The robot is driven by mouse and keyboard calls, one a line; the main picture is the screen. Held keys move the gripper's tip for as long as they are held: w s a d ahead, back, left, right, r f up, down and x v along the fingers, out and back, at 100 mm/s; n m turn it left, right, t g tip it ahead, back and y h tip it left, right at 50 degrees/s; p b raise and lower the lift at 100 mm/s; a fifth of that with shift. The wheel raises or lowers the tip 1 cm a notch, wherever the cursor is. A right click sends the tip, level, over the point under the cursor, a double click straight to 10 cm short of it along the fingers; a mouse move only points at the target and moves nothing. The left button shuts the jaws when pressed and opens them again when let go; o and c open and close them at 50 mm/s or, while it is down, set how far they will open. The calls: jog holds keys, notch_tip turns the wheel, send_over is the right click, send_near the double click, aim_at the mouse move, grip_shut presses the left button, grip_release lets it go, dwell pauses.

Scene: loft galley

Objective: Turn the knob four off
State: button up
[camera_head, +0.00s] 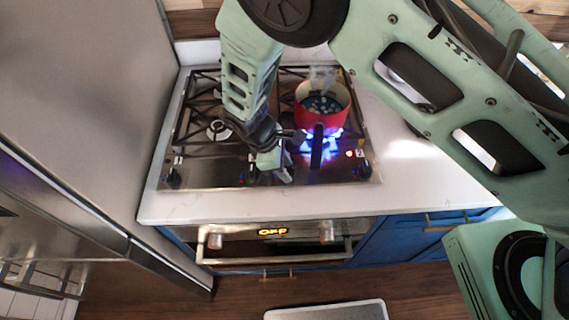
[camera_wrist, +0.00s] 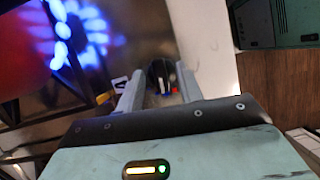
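The black knob (camera_wrist: 160,74) stands between the two fingertips of my gripper (camera_wrist: 159,82) in the wrist view. A label that looks like a 4 (camera_wrist: 120,84) lies beside the left finger. The fingers are apart, with some space on each side of the knob. In the head view my gripper (camera_head: 272,170) points down at the front middle of the cooktop (camera_head: 215,178) and partly hides the knobs there. A blue flame (camera_head: 318,144) burns under the red pot; it also shows in the wrist view (camera_wrist: 85,28).
The red pot (camera_head: 322,112) sits just right of my gripper, its dark handle (camera_head: 317,150) pointing to the front. Other knobs stand at the left (camera_head: 172,177) and right (camera_head: 364,170) front corners. The white counter (camera_head: 420,185) is clear at right. An oven (camera_head: 280,245) is below.

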grip_shut()
jog(key=shift+m+b, duration=0.3)
jog(key=m+b, duration=0.1)
jog(key=m+g+b, duration=0.1)
jog(key=shift+w+f+m+y, duration=0.15)
jog(key=shift+m+y, duration=0.15)
jog(key=shift+m, duration=0.1)
jog(key=m+b, duration=0.1)
jog(key=m, duration=0.1)
jog(key=m+g+y+b, duration=0.1)
jog(key=m, duration=0.1)
jog(key=shift+w+d+g, duration=0.1)
jog(key=shift+g, duration=0.2)
jog(key=m+y+b, duration=0.1)
jog(key=m, duration=0.3)
jog(key=shift+g, duration=0.4)
jog(key=shift+w+d+r+m+y+b, duration=0.1)
jog(key=shift+m+y+b, duration=0.25)
jog(key=shift+m, duration=0.6)
jog(key=shift+r+m+y+b, duration=0.15)
jog(key=shift+m+y, duration=0.3)
jog(key=shift+m, duration=0.5)
